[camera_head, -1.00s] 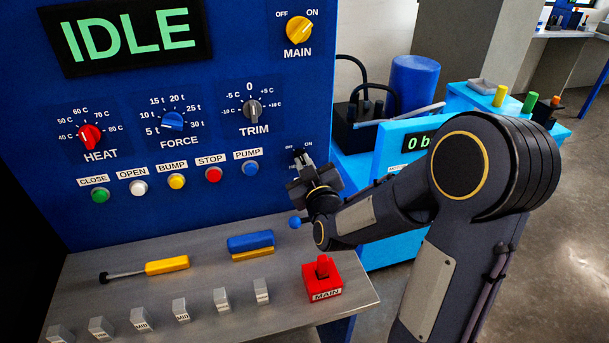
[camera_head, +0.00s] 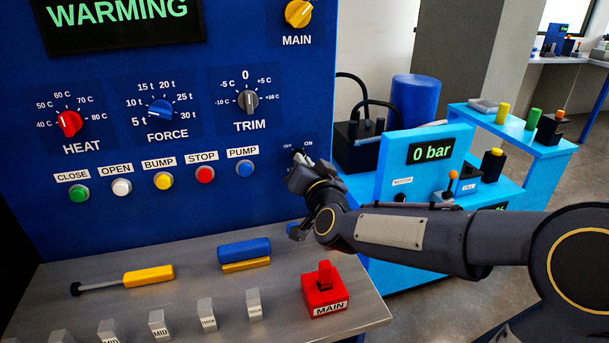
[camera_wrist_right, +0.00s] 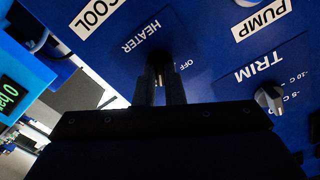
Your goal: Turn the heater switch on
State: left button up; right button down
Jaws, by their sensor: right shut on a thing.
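The blue panel (camera_head: 200,235) carries the heater switch (camera_wrist_right: 160,70), labelled HEATER with OFF beside it in the right wrist view. My right gripper (camera_head: 298,158) is at this switch, at the panel's right edge below TRIM. The panel display (camera_head: 120,14) reads WARMING. My left gripper is not in view.
Below the panel, a metal shelf (camera_head: 190,300) holds a yellow-handled tool (camera_head: 148,275), a blue-and-yellow block (camera_head: 244,250), several grey tags and a red MAIN block (camera_head: 324,290). A light-blue pump unit (camera_head: 400,165) reading 0 bar stands to the right, behind my right arm.

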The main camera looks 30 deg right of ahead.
jog(key=shift+f+m+b, duration=0.15)
jog(key=shift+m+b, duration=0.7)
jog(key=shift+m, duration=0.35)
jog(key=c, duration=1.5)
grip_release()
jog(key=shift+s, duration=0.1)
jog(key=p+v, duration=0.1)
jog(key=v, duration=0.6)
jog(key=shift+s+a, duration=0.15)
jog(key=shift+s, duration=0.15)
